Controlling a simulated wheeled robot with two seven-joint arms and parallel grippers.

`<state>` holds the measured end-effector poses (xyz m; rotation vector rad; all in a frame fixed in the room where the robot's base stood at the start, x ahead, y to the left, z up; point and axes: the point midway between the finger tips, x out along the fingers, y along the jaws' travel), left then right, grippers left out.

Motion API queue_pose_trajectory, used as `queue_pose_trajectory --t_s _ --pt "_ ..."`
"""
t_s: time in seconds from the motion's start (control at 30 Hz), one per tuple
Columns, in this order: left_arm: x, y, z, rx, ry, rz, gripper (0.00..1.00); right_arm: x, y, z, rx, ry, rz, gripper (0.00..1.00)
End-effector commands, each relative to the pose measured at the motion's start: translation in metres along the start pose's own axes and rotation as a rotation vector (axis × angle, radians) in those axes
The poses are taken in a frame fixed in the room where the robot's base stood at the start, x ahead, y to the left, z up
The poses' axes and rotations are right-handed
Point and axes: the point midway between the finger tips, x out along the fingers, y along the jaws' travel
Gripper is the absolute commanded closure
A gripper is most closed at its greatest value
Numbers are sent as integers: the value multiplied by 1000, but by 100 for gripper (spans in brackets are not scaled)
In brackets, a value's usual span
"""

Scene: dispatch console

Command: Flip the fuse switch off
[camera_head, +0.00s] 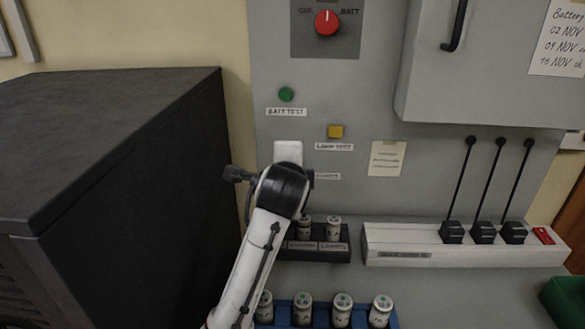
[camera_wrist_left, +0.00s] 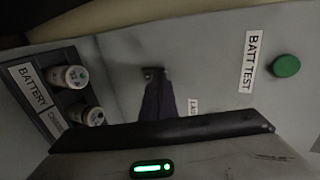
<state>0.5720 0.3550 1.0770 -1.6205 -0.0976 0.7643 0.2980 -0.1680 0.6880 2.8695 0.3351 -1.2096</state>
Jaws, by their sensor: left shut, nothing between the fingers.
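My left gripper (camera_head: 288,152) is up against the grey panel (camera_head: 380,95), below the green button and left of the yellow one. My own wrist hides its fingers in the head view. In the left wrist view the dark, narrow fingers (camera_wrist_left: 157,97) are shut with nothing between them. Their tips are at a small dark fitting (camera_wrist_left: 152,73) on the panel. This may be the fuse switch, but I cannot tell its position or whether the tips touch it. A partly hidden label (camera_head: 326,177) is beside my wrist. My right gripper is not in view.
A green button (camera_head: 286,94), yellow button (camera_head: 336,131) and red knob (camera_head: 327,22) are on the panel. Battery holders (camera_head: 345,255) are below my wrist. A white strip (camera_head: 400,245) with black plugs is at right. A large dark cabinet (camera_head: 110,160) stands close at left.

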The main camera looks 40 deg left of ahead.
Motion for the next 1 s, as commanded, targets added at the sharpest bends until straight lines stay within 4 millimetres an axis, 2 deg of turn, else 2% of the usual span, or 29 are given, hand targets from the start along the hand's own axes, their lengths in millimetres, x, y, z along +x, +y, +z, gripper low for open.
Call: queue_pose_trajectory --t_s 0.37,0.5,0.77,1.0 --pt "2 -2 0 0 0 0 100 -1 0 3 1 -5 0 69" --pt "9 -10 1 2 -2 -3 100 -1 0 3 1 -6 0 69" --pt "8 -8 0 0 0 0 100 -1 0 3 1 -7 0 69" --pt "5 -16 0 0 1 -1 100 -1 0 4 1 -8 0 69"
